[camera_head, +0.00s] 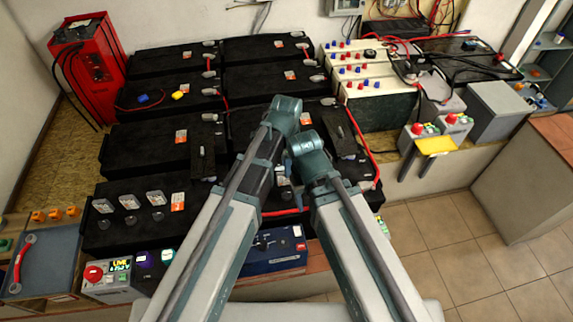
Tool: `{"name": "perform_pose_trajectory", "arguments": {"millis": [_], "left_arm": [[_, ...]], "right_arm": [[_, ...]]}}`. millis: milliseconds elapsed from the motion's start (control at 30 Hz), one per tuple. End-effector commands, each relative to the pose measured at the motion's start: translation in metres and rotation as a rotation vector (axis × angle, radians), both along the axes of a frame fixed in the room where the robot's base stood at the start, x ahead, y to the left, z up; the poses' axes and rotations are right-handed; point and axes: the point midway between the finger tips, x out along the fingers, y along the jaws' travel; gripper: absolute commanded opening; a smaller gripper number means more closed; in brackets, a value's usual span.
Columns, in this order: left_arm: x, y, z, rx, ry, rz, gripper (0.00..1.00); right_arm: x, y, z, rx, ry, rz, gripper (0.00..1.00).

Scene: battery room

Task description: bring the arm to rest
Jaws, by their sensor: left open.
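My left arm (212,248) rises from the bottom edge to a teal joint near the picture's middle, over the black batteries. My left gripper (281,180) is open and lies in the narrow gap between the two arms. It is small, dark and largely covered by my own links, and I make out nothing held in it. My right arm (362,252) rises beside it to a lower teal joint, close to but apart from the left one. I cannot make out the right gripper; its arm covers that area.
Rows of black batteries (160,147) fill the bench under and around my arms. A red charger (88,62) stands at the back left. White-topped batteries (371,104) and a grey box (497,112) stand at the right. The tiled floor (470,250) at lower right is clear.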

Motion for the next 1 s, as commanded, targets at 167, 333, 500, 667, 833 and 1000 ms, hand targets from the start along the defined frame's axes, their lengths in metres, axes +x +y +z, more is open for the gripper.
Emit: {"name": "perform_pose_trajectory", "arguments": {"millis": [167,333,500,667,833,1000], "left_arm": [[0.000,0.000,0.002,0.000,0.000,0.000,0.44],[0.000,0.000,0.002,0.000,0.000,0.000,0.44],[0.000,0.000,0.002,0.000,0.000,0.000,0.44],[-0.005,0.016,0.002,-0.001,-0.005,0.100,0.44],[-0.023,0.070,0.002,-0.011,-0.023,0.495,0.44],[-0.038,0.110,0.002,-0.023,-0.038,0.830,0.44]], "right_arm": [[0.000,0.000,0.002,0.000,0.000,0.000,0.50],[0.000,0.000,0.002,0.000,0.000,0.000,0.50],[0.000,0.000,0.002,0.000,0.000,0.000,0.50],[0.000,0.000,0.002,0.000,0.000,0.000,0.50],[0.000,0.000,0.002,0.000,0.000,0.000,0.50],[0.000,0.000,0.002,0.000,0.000,0.000,0.50]]}}
